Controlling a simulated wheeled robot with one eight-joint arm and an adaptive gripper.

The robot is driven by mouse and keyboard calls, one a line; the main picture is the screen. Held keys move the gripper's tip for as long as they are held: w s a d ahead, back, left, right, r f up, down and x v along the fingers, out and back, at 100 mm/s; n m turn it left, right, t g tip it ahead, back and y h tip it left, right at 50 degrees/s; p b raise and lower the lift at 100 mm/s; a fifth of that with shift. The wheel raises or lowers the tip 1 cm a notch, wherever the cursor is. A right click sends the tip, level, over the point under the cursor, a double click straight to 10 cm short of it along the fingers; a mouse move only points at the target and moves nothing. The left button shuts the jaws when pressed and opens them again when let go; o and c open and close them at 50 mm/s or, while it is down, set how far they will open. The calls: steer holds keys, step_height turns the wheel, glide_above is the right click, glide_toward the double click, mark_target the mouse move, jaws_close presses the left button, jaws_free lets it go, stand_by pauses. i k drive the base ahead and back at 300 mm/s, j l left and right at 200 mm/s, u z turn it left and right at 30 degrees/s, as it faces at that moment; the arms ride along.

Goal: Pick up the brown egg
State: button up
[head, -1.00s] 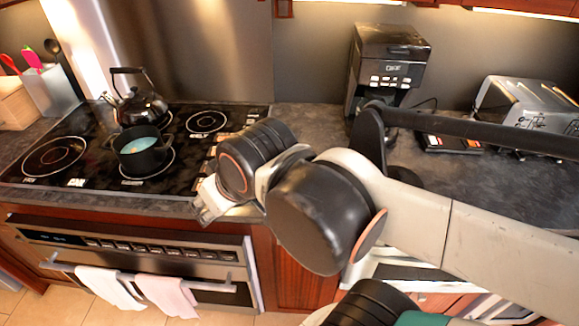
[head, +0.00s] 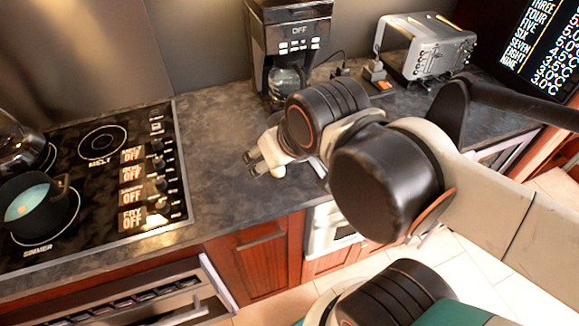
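I cannot make out a brown egg in the head view. My gripper (head: 254,163) is above the dark stone counter (head: 215,195), between the cooktop and the coffee maker. Its fingers point left and look small. A pale, smooth shape sits at the gripper, and I cannot tell whether it is a gripper part or something held. My wrist and arm hide part of the counter to the right.
The cooktop (head: 110,180) at left carries a dark pot (head: 33,205) with pale blue contents and a kettle (head: 18,145). A coffee maker (head: 291,30) and a toaster (head: 425,48) stand at the back. Red-brown cabinets (head: 255,262) are below. The counter left of my gripper is clear.

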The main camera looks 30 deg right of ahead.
mark_target(279, 172)
steer(key=z, duration=0.3)
steer(key=j+z, duration=0.6)
steer(key=z, duration=0.2)
steer(key=k+j+z, duration=0.15)
steer(key=z, duration=0.25)
steer(key=j, duration=0.1)
